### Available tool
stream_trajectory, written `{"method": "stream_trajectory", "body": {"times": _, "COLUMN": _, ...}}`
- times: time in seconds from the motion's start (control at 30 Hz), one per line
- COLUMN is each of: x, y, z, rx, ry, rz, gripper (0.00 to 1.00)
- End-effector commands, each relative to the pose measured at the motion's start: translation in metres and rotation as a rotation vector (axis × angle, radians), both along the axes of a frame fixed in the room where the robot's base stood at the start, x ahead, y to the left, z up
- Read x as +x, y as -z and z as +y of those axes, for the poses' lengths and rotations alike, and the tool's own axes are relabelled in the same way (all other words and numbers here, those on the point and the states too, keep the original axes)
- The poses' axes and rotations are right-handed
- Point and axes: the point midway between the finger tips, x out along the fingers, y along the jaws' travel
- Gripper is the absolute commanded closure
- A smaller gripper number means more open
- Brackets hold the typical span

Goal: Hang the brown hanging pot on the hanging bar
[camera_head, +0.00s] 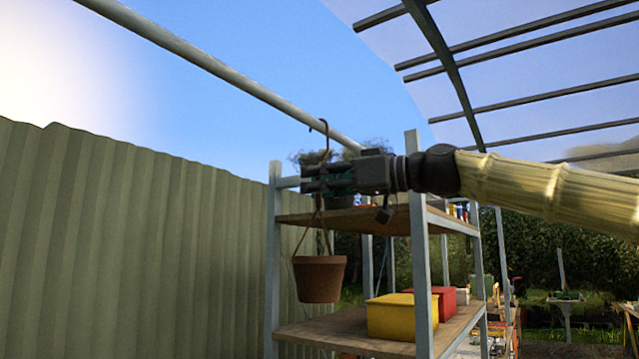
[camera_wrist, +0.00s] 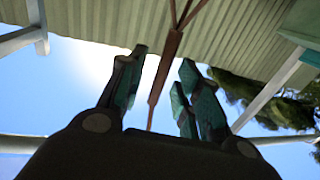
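The brown hanging pot (camera_head: 319,279) hangs upright below my gripper on thin cords. Its hook (camera_head: 325,131) rises above the gripper and overlaps the hanging bar (camera_head: 225,73) in the head view. The curved top appears to go over the bar, but I cannot tell whether it bears on it. My gripper (camera_head: 312,179) reaches in from the right, just below the bar. In the wrist view the fingers (camera_wrist: 160,88) stand apart, with the brown hanger stem (camera_wrist: 166,68) between them and sky visible on both sides. The cords spread above the stem in that view.
A shelf rack (camera_head: 421,270) with wooden boards stands behind and below the gripper. A yellow box (camera_head: 402,316) and a red box (camera_head: 425,297) sit on its lower board. A corrugated green wall (camera_head: 130,240) fills the left. Open sky lies around the bar.

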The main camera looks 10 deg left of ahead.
Motion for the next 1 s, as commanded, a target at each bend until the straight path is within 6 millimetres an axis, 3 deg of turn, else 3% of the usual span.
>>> {"method": "stream_trajectory", "body": {"times": 0.37, "x": -0.001, "y": 0.001, "z": -0.006, "rx": -0.001, "ry": 0.000, "rz": 0.000, "gripper": 0.66}}
{"method": "stream_trajectory", "body": {"times": 1.0, "x": -0.020, "y": 0.000, "z": -0.104, "rx": 0.001, "ry": 0.001, "rz": -0.001, "gripper": 0.66}}
